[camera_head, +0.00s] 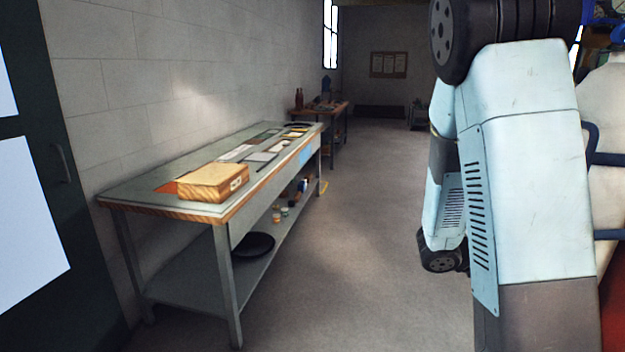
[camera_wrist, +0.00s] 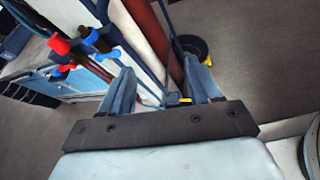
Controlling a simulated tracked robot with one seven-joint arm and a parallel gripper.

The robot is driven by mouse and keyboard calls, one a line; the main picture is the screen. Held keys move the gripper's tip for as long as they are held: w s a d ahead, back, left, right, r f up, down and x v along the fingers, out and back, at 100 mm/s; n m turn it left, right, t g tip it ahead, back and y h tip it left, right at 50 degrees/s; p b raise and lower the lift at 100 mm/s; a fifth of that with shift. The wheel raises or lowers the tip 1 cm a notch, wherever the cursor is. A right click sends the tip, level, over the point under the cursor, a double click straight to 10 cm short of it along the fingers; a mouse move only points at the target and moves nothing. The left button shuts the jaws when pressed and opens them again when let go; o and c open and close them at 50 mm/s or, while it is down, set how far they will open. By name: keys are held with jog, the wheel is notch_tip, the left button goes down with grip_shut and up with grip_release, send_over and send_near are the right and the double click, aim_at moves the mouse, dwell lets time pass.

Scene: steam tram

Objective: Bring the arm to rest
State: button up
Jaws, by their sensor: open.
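My arm (camera_head: 535,190) takes up the right side of the head view, with its pale blue links folded upright. My gripper (camera_wrist: 160,80) shows in the wrist view. Its two blue-grey fingers stand apart with nothing held between them. Behind the fingers are a dark red panel and pipes; I cannot tell how far off they are. The gripper cannot be made out in the head view.
A long workbench (camera_head: 130,196) stands along the left wall, with a wooden box (camera_head: 213,182) on it. Red and blue valve handles (camera_wrist: 60,45) are near the gripper's left. A black bucket (camera_wrist: 190,48) stands beyond. The middle floor (camera_head: 360,240) is clear.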

jog(key=s+a+r+m+t+y, duration=0.2)
jog(key=s+a+r+m+y, duration=0.5)
jog(key=a+r, duration=0.2)
jog(key=s+a+r+m+t+y, duration=0.3)
jog(key=s+a+r+m+y, duration=0.3)
jog(key=a, duration=0.7)
notch_tip(320, 180, up, 3)
jog(key=s+m, duration=0.1)
jog(key=m, duration=0.1)
jog(key=shift+s+a+m+y, duration=0.15)
jog(key=shift+s+m+y, duration=0.15)
jog(key=shift+y, duration=0.1)
